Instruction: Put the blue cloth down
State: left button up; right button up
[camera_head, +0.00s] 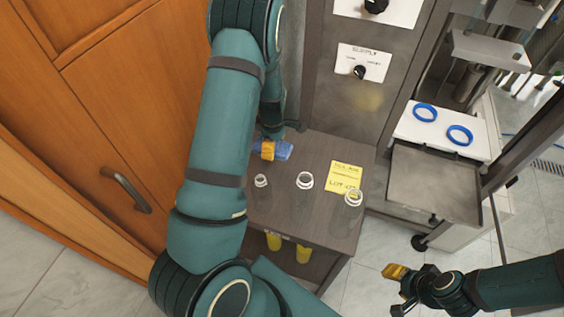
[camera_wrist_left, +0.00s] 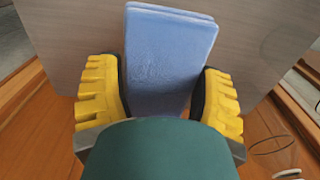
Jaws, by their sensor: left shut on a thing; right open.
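The blue cloth (camera_head: 284,151) is at the back left of the dark wooden cabinet top (camera_head: 322,152), partly hidden by my left arm and gripper. In the left wrist view the folded cloth (camera_wrist_left: 168,50) lies flat between the two yellow fingers and reaches out past them over the wooden surface. My left gripper (camera_head: 268,150) is shut on the cloth, at or just above the top; I cannot tell if the cloth touches it. My right gripper (camera_head: 398,283) is open and empty, low at the right over the floor, away from the cabinet.
Several clear bottles with white necks (camera_head: 304,181) stand along the front of the cabinet top. Yellow objects (camera_head: 303,254) sit on the shelf below. Blue rings (camera_head: 425,112) lie on a white surface at right, above a grey tray (camera_head: 436,183).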

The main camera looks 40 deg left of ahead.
aim_at(274, 162)
pick_arm(q)
notch_tip(274, 162, down, 2)
jog(key=shift+s+f, duration=0.1)
jog(key=shift+f, duration=0.15)
jog(key=shift+f+b, duration=0.4)
jog(key=shift+f, duration=1.35)
jog(key=shift+f, duration=0.15)
jog(key=o, duration=1.1)
